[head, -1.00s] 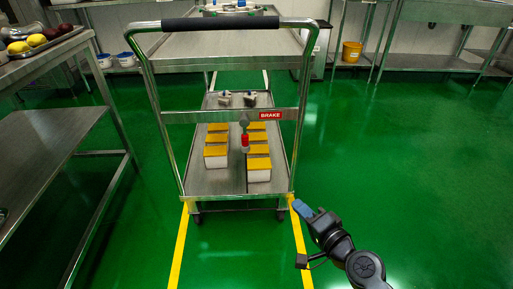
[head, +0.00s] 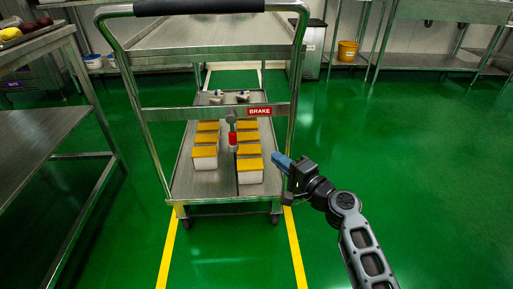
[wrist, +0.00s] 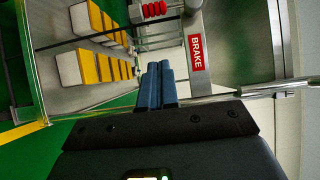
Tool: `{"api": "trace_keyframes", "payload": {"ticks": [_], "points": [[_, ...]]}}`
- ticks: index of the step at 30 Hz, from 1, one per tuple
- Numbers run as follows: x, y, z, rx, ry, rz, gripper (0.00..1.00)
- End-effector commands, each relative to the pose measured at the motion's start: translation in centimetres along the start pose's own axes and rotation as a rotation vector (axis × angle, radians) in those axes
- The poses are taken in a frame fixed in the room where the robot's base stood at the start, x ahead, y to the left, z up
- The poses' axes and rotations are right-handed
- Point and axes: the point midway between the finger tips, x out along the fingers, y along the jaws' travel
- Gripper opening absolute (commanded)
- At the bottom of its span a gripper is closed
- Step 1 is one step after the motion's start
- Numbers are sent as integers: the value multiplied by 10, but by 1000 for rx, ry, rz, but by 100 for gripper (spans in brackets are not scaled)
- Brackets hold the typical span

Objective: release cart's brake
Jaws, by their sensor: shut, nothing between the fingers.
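The steel cart (head: 214,187) stands ahead with its push handle toward me. Its crossbar carries a red BRAKE label (head: 260,112), which also shows in the wrist view (wrist: 196,52). The brake lever (head: 232,138) hangs from the bar left of the label, with a red grip. In the wrist view the red grip (wrist: 154,9) is at the top edge. My gripper (head: 277,159) has blue fingers closed together, empty, to the right of and lower than the lever in the head view. In the wrist view its fingertips (wrist: 156,67) point toward the cart, apart from the lever.
White boxes with yellow tops (head: 204,151) fill the cart's lower shelf. Yellow floor lines (head: 296,250) run along both sides. A steel table (head: 50,140) stands at left.

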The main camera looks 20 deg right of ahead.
Motion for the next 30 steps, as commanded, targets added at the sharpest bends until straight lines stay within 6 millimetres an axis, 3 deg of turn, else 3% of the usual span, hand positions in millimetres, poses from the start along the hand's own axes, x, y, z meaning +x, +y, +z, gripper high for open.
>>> {"api": "trace_keyframes", "payload": {"ticks": [17, 24, 30], "points": [[101, 1, 1, -1, -2, -2, 0], [120, 0, 24, -1, -2, -1, 0], [125, 0, 29, 0, 0, 0, 0]]}}
